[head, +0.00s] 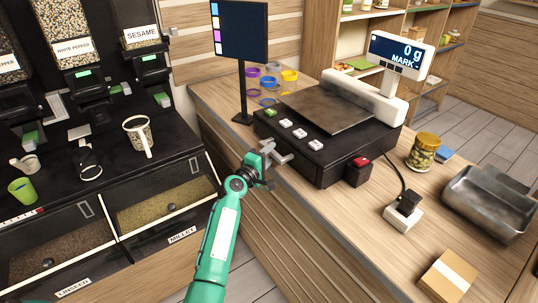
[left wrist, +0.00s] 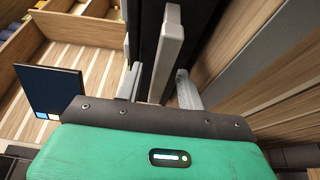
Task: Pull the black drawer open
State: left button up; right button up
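The black drawer appears to be the low black box (head: 318,158) under the weighing scale on the wooden counter; its front edge faces my left arm. In the left wrist view its dark face (left wrist: 196,25) runs up the middle, with a pale grey bar handle (left wrist: 168,48) in front of it. My left gripper (head: 274,158) is at the left end of the box, by the counter edge. In the left wrist view the gripper's fingers (left wrist: 158,88) stand apart on either side of the handle; I cannot tell whether they touch it. My right gripper is not in view.
A monitor (head: 241,32) stands left of the scale plate (head: 327,110). A jar (head: 423,151), a metal tray (head: 488,203) and a small box (head: 449,276) lie on the right of the counter. Bulk bins (head: 165,205) stand at the left across an open floor gap.

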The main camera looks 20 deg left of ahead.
pick_arm(q)
grip_shut()
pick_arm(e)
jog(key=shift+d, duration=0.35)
pick_arm(q)
jog(key=shift+s, duration=0.1)
jog(key=s+a+b, duration=0.1)
jog(key=s+a, duration=1.1)
jog(key=s, duration=0.4)
jog(key=shift+a, duration=0.25)
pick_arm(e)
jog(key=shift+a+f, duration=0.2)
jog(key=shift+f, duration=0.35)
pick_arm(q)
grip_release()
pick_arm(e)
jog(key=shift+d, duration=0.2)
pick_arm(q)
jog(key=shift+s, duration=0.1)
